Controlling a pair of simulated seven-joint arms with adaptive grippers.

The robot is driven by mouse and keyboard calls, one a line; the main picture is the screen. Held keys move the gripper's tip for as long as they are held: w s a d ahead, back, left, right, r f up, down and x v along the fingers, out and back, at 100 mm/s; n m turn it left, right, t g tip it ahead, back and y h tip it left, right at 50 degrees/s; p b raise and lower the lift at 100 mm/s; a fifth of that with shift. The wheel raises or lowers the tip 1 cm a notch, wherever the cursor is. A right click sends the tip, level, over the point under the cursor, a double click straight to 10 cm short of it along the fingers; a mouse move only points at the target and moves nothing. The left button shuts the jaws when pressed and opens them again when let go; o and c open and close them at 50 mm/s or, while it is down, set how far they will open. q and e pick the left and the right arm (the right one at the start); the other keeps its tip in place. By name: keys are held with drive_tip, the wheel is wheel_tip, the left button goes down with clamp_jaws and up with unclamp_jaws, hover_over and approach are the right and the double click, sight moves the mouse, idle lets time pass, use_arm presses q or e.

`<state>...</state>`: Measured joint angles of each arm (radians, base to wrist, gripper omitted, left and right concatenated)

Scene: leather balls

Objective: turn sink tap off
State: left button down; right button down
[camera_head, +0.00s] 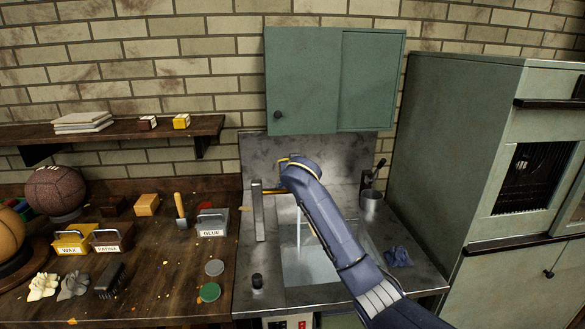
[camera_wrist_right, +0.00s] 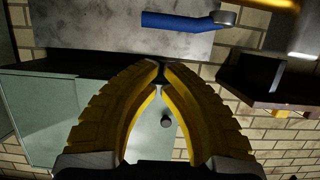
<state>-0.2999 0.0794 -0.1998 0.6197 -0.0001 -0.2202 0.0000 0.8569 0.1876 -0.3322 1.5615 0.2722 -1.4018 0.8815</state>
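The sink basin (camera_head: 308,268) is set in the metal counter, and a stream of water (camera_head: 298,232) falls into it. A grey metal upright (camera_head: 258,212) stands at the sink's left. My right arm crosses the sink, and its gripper (camera_head: 285,160) is near the backsplash; the arm hides the spout. In the right wrist view, the yellow fingers (camera_wrist_right: 162,68) are closed at the tips, with nothing seen between them. A blue bar with a metal ring end (camera_wrist_right: 180,21), perhaps the tap handle, lies beyond the tips, apart from them. My left gripper is out of view.
A green wall cabinet (camera_head: 305,80) hangs above the sink. A dark fixture (camera_head: 373,174) and metal cup (camera_head: 371,200) stand at the sink's right. A blue cloth (camera_head: 398,256) lies on the counter. The wooden bench (camera_head: 180,265) at left holds balls, labelled boxes and tins.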

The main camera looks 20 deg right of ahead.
drive_tip(key=shift+s+f, duration=0.25)
drive_tip(key=shift+f, duration=0.5)
drive_tip(key=shift+s+f, duration=0.2)
drive_tip(key=shift+f, duration=0.55)
drive_tip(key=shift+s, duration=0.15)
